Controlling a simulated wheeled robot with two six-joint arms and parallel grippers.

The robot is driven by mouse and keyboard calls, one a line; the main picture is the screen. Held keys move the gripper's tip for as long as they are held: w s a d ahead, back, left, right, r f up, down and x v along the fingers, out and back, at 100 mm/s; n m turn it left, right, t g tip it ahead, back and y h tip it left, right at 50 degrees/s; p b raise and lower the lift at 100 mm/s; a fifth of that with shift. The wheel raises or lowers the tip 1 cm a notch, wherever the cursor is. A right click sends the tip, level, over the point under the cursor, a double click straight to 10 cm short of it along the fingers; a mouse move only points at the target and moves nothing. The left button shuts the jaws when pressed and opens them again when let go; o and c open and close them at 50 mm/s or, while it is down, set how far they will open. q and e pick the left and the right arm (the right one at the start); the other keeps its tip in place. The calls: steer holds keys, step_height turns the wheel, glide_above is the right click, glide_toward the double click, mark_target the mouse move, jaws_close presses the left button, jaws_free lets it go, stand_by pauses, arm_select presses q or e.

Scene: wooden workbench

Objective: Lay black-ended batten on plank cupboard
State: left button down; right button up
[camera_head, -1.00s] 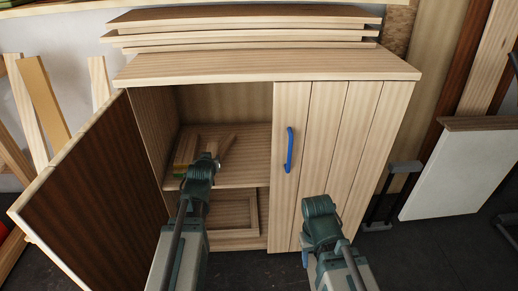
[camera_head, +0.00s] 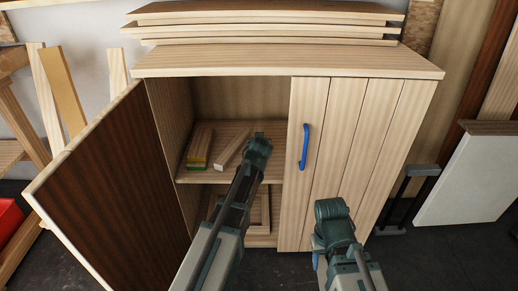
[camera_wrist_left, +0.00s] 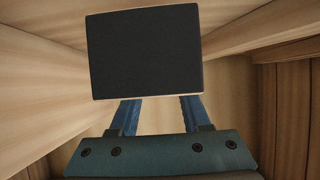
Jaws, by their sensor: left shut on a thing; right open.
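The plank cupboard (camera_head: 365,130) stands with its left door (camera_head: 105,170) open and its right door shut. My left gripper (camera_wrist_left: 158,108) is inside the open half and shut on the black-ended batten (camera_wrist_left: 145,52), whose flat black end fills the upper middle of the left wrist view. In the head view my left arm hides the gripper's fingers and the held batten. My right gripper (camera_head: 316,262), open, is low before the shut door, its fingers mostly hidden behind the arm.
A green-ended batten (camera_head: 199,148) and a pale-ended batten (camera_head: 233,147) lie on the cupboard shelf. Stacked boards (camera_head: 265,22) lie at the back of the cupboard top, with a bare strip in front. A blue handle (camera_head: 304,147) sticks out from the shut door.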

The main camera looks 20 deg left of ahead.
arm_select(q)
step_height(320, 180, down, 4)
steer(key=b, duration=0.3)
steer(key=shift+r, duration=0.25)
steer(key=shift+c, duration=1.8)
jaws_free()
